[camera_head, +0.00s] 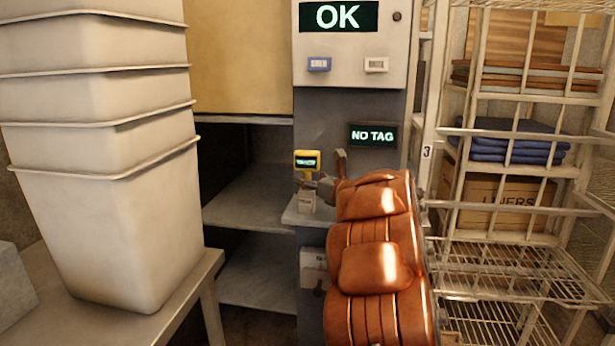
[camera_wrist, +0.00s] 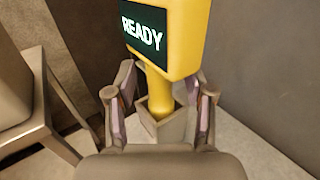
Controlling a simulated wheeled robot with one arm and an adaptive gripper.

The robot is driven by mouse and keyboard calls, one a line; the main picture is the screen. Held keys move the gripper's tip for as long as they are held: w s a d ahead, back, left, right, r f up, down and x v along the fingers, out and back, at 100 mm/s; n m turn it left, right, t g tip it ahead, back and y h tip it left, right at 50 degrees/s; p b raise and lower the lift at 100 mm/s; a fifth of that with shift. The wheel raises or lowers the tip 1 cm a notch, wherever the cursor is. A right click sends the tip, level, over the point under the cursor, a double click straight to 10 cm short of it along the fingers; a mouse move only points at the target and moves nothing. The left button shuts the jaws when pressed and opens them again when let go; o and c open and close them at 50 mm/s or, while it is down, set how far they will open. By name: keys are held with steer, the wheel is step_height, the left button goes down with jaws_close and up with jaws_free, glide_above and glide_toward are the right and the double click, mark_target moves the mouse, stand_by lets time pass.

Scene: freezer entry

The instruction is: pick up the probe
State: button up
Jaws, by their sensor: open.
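The probe (camera_wrist: 172,40) is yellow with a dark screen that reads READY. In the wrist view its narrow lower stem stands in a small grey holder (camera_wrist: 172,124). In the head view the probe (camera_head: 307,158) stands upright on a small shelf in front of the grey column. My gripper (camera_wrist: 163,98) is open, with one finger on each side of the stem and holder top, apparently apart from them. In the head view my gripper (camera_head: 325,180) is small and partly hidden behind my orange-brown arm.
A stack of pale bins (camera_head: 105,200) stands on a table at left. A wire rack (camera_head: 520,265) with folded blue cloths (camera_head: 505,140) and a LINERS box (camera_head: 500,203) stands at right. A panel reads OK (camera_head: 340,17); a lower sign reads NO TAG (camera_head: 374,136).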

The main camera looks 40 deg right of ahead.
jaws_close()
stand_by(0.4)
